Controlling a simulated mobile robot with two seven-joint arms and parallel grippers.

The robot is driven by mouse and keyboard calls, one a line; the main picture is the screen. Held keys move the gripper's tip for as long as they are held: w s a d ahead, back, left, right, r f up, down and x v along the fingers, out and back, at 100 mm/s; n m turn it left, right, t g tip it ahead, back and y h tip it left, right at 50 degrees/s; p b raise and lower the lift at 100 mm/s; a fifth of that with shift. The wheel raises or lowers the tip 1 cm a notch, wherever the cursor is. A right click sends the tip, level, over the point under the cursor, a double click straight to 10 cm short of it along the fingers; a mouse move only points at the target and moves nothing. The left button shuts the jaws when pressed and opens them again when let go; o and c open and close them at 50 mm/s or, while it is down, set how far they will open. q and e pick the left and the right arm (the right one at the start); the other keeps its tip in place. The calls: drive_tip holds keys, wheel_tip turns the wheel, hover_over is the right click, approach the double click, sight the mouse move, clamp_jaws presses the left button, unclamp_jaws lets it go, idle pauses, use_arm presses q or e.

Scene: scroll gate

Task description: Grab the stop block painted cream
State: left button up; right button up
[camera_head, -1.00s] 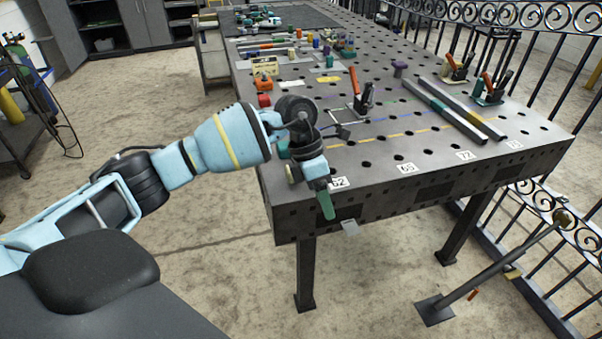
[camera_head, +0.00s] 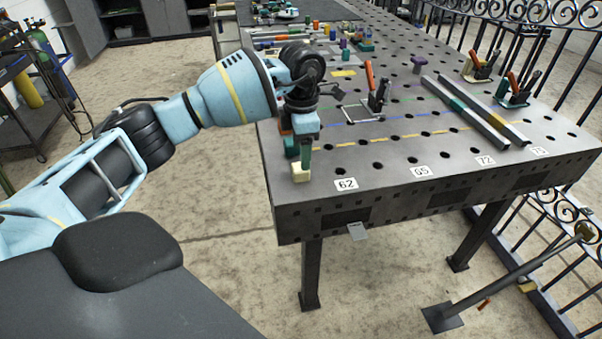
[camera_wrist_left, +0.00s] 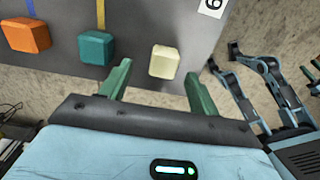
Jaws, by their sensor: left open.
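The cream stop block (camera_head: 300,171) sits on the near left corner of the steel table, just beyond the left gripper's fingertips in the head view. In the left wrist view the cream block (camera_wrist_left: 165,61) lies ahead of and between the two green fingers, apart from both. My left gripper (camera_wrist_left: 160,85) is open and empty; in the head view the left gripper (camera_head: 303,158) points down close to the block. A teal block (camera_wrist_left: 96,47) and an orange block (camera_wrist_left: 27,35) stand in a row to its left in the wrist view. My right gripper is not in view.
The perforated steel table (camera_head: 400,190) carries a red-handled toggle clamp (camera_head: 377,90) and long bars (camera_head: 465,112) farther right. Number labels such as 62 (camera_head: 346,184) line its front edge. The front strip right of the block is mostly clear.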

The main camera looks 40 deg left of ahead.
use_arm(q)
drive_tip(key=shift+s+f, duration=0.2)
drive_tip(key=shift+f, duration=0.15)
drive_tip(key=shift+s+d+f, duration=0.1)
drive_tip(key=shift+f, duration=1)
drive_tip(key=shift+s+f, duration=0.1)
drive_tip(key=shift+f, duration=0.95)
drive_tip(key=c, duration=1.2)
drive_tip(key=shift+c, duration=0.2)
drive_tip(key=shift+r, duration=0.15)
drive_tip(key=shift+w+r, duration=0.1)
drive_tip(key=shift+r, duration=0.35)
drive_tip(key=shift+s+d+r, duration=0.15)
drive_tip(key=shift+d+r, duration=0.1)
drive_tip(key=shift+r, duration=0.4)
drive_tip(key=shift+s+d+r, duration=0.1)
drive_tip(key=shift+d+r, duration=0.15)
drive_tip(key=shift+r, duration=0.35)
drive_tip(key=s+d, duration=0.3)
drive_tip(key=d, duration=0.3)
drive_tip(key=s+d+r, duration=0.1)
drive_tip(key=s+d, duration=0.2)
drive_tip(key=d, duration=0.4)
drive_tip(key=shift+s+d+r, duration=0.2)
drive_tip(key=shift+s+d, duration=0.05)
